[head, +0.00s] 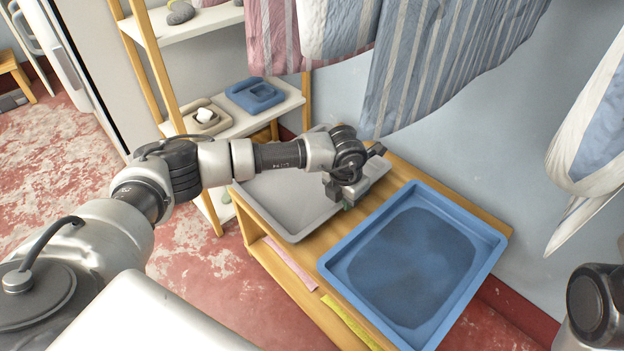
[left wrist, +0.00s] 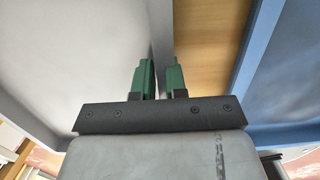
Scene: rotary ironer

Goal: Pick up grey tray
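The grey tray (head: 275,207) lies on the wooden bench, left of a blue tray (head: 352,263). My left gripper (head: 347,203) is at the grey tray's right rim, on the side facing the blue tray. In the left wrist view, its green fingertips (left wrist: 160,78) stand close together on either side of the grey tray's rim (left wrist: 159,30), one inside the tray and one over the wood. They look shut on the rim. My left forearm and wrist hide part of the grey tray in the head view. My right gripper is out of view.
The blue tray holds a dark, water-like area and stands close on the right. Striped cloths (head: 420,60) hang above the bench. A shelf (head: 240,122) with dishes stands behind left. Pink and yellow strips (head: 350,320) lie along the bench's front.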

